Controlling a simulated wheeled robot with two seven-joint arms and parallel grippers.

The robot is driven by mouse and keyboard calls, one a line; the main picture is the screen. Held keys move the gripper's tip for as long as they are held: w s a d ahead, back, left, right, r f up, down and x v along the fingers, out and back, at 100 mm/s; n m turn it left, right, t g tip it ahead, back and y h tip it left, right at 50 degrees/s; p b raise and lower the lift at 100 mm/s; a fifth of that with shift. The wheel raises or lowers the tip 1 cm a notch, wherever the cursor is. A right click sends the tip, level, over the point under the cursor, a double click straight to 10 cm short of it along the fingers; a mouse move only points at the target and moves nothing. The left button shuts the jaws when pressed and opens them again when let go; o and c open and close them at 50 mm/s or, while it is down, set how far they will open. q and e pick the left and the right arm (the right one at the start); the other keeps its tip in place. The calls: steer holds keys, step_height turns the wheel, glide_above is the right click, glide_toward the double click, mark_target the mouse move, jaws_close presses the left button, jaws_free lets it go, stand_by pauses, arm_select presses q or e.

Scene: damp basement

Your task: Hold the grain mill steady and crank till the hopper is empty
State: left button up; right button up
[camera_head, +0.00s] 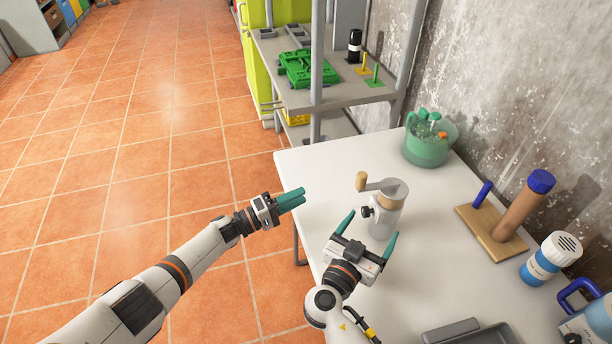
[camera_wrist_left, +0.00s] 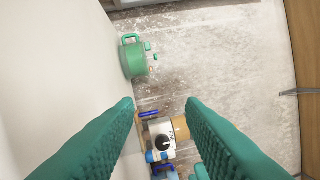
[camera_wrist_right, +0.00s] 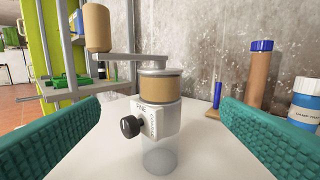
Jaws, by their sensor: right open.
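The grain mill (camera_head: 382,220) stands upright on the white table, with a grey body and black side knob. Its crank arm ends in a wooden knob (camera_head: 361,181), at the upper left in the right wrist view (camera_wrist_right: 97,27). A tan band shows around the hopper (camera_wrist_right: 160,87); I cannot tell how much grain is inside. My right gripper (camera_head: 368,231) is open, its fingers either side of the mill and apart from it. My left gripper (camera_head: 291,199) is open and empty, left of the mill by the table edge. The mill also shows between its fingers (camera_wrist_left: 161,142).
A green pot (camera_head: 427,143) stands at the table's back. A wooden board (camera_head: 480,232) with a brown, blue-capped cylinder and a blue-white bottle (camera_head: 549,259) stand right, by the wall. A grey tray (camera_head: 480,335) lies in front. A shelf (camera_head: 335,95) stands beyond the table.

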mark_target(386, 204)
arm_select(q)
steer(key=s+d+r+m+g+h, duration=0.1)
steer(key=s+d+r+m+g, duration=0.1)
steer(key=r+g, duration=0.9)
steer(key=shift+s+d+m, duration=0.4)
steer(key=shift+s+d, duration=0.05)
steer(key=shift+s, duration=0.15)
arm_select(e)
steer(key=x, duration=1.2)
steer(key=shift+d, duration=0.1)
arm_select(q)
steer(key=shift+r, duration=0.1)
arm_select(e)
steer(key=c, duration=1.4)
steer(key=shift+c, duration=0.2)
